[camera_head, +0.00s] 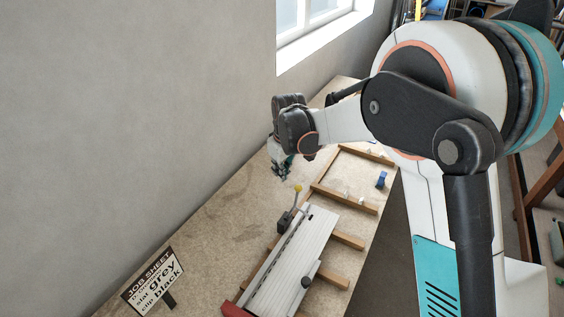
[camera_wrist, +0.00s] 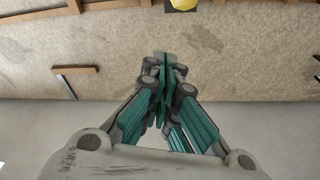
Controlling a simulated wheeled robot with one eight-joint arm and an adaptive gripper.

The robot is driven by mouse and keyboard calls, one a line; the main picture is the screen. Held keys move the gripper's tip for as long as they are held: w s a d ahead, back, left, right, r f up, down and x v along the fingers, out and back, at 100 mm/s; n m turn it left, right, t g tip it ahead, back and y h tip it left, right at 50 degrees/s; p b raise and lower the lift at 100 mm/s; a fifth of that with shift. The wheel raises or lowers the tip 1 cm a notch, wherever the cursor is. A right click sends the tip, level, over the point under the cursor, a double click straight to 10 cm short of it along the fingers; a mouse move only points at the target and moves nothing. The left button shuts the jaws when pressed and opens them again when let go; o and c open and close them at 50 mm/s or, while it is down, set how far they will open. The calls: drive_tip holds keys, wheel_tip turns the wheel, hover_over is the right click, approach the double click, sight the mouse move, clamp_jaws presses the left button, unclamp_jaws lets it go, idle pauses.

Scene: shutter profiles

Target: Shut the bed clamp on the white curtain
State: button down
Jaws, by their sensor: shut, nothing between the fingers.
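The white curtain (camera_head: 294,262) of slats lies along the wooden bed on the bench. The bed clamp (camera_head: 286,220) is a small dark block at the curtain's far left edge. Its lever, with a yellow knob (camera_head: 298,188), stands up and leans slightly. The yellow knob also shows at the top edge of the wrist view (camera_wrist: 183,4). My gripper (camera_head: 283,170) is shut and empty, above the bench beyond the knob and apart from it. Its closed fingers show in the wrist view (camera_wrist: 163,68).
A job sheet sign (camera_head: 153,283) stands at the near left. Wooden crosspieces (camera_head: 345,199) hold up the curtain and continue beyond it. A blue piece (camera_head: 381,179) lies at the right. A dark round knob (camera_head: 306,282) sits on the curtain's right edge. The wall is close on the left.

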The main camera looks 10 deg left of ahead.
drive_tip(key=shift+s+d+r, duration=0.1)
drive_tip(key=shift+s+d, duration=0.5)
drive_tip(key=shift+d, duration=0.2)
drive_tip(key=shift+s+d+r, duration=0.1)
drive_tip(key=shift+s+d, duration=0.5)
drive_tip(key=shift+d, duration=0.15)
drive_tip(key=shift+d, duration=0.15)
